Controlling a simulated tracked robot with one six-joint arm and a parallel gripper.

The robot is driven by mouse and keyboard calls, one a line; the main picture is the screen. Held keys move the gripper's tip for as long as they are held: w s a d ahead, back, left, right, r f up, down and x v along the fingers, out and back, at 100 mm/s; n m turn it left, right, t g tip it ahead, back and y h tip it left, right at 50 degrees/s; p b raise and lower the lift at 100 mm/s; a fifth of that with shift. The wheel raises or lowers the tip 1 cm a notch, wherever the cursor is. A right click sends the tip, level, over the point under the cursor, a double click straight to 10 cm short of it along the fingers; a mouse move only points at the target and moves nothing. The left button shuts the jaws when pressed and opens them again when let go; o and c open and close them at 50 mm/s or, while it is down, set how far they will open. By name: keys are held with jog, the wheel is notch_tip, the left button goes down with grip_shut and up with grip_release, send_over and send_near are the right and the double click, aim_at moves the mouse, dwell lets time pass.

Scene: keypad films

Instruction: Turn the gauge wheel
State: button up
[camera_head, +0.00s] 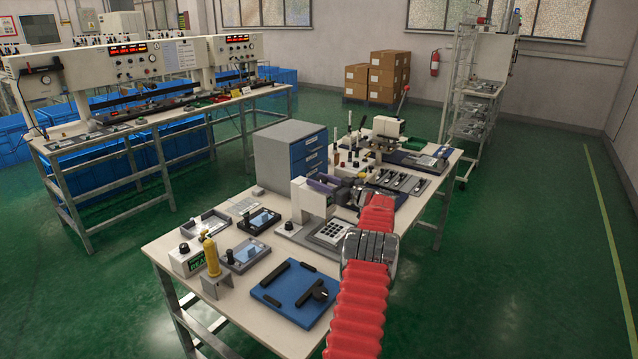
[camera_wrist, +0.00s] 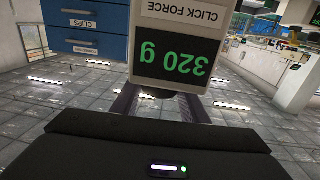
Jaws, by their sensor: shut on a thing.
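The click force gauge (camera_head: 311,203) is a white upright box on a grey base, near the middle of the bench. In the wrist view the gauge (camera_wrist: 180,10) appears upside down, with a green reading of 320 g on its dark display. The gauge wheel (camera_wrist: 156,95) shows only as a dark rounded edge at the gauge's edge, between my two fingers; most of it is hidden. My gripper (camera_wrist: 160,101) is shut on the wheel. In the head view my gripper (camera_head: 325,184) is against the gauge's upper right side, and the wheel is hidden.
A keypad (camera_head: 331,232) lies beside the gauge, close to my red-sleeved arm. A grey cabinet with blue drawers (camera_head: 308,154) stands behind. A blue plate with black parts (camera_head: 293,293) and a yellow cylinder (camera_head: 211,254) are toward the front. The bench is crowded.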

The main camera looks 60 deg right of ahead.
jog(key=shift+w+r+n+y, duration=0.15)
jog(key=shift+n+y, duration=0.15)
jog(key=shift+y, duration=0.2)
jog(key=o, duration=0.8)
jog(key=shift+c, duration=0.2)
jog(key=o, duration=0.3)
jog(key=shift+s, duration=0.2)
jog(key=s+a, duration=0.2)
jog(key=s, duration=1.1)
jog(key=shift+s+a, duration=0.15)
jog(key=shift+a, duration=0.2)
